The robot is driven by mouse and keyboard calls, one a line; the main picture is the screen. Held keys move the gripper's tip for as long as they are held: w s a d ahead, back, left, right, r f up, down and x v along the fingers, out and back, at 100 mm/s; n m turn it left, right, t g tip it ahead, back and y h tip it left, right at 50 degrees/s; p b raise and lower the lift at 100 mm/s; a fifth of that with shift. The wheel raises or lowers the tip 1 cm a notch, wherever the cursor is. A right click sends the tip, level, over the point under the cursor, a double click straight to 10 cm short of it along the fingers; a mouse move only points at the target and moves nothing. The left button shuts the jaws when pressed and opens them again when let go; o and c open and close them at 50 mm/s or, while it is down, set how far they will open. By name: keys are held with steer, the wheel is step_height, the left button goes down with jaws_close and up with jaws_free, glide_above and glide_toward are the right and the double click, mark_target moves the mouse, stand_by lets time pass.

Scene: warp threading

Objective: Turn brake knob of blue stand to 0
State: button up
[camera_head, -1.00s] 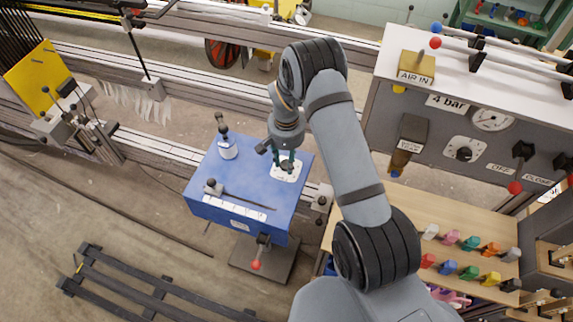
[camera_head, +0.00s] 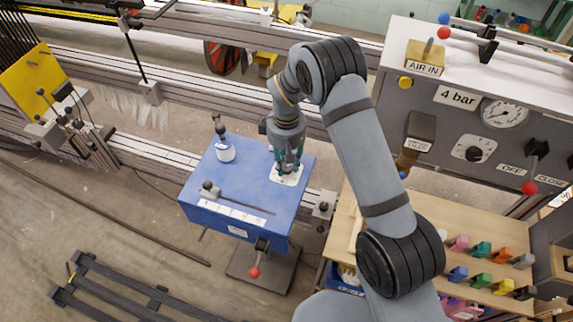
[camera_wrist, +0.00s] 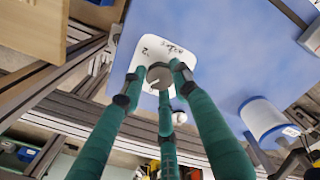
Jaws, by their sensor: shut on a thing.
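The blue stand (camera_head: 240,178) has a sloping blue top with a white dial plate (camera_head: 293,179) near its right edge. My gripper (camera_head: 288,167) points down onto this plate. In the wrist view, its green fingers (camera_wrist: 159,81) are closed around the grey round brake knob (camera_wrist: 159,72). The knob stands on the white plate (camera_wrist: 141,48), which also shows in that view. Printed numbers are visible beside the knob, but its exact setting is hard to read. In the head view, the fingers hide the knob.
The stand's top also carries a white-based post (camera_head: 226,153) and a slider knob (camera_head: 209,189) with a slot. The grey air panel (camera_head: 470,110) and a wooden bench with coloured pegs (camera_head: 481,248) stand to the right.

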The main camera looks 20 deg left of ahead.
mark_target(287, 167)
steer(key=n, duration=0.6)
steer(key=shift+s+d+f+n+b, duration=0.1)
steer(key=shift+s+d+n+b, duration=0.1)
steer(key=shift+n+b, duration=0.15)
stand_by(0.5)
steer(key=o, duration=1.1)
steer(key=shift+w, duration=0.15)
steer(key=shift+o, duration=0.2)
steer(key=shift+a, duration=0.1)
steer(key=shift+w+r, duration=0.1)
steer(key=shift+r, duration=0.55)
step_height(287, 167, up, 11)
steer(key=shift+f, duration=0.1)
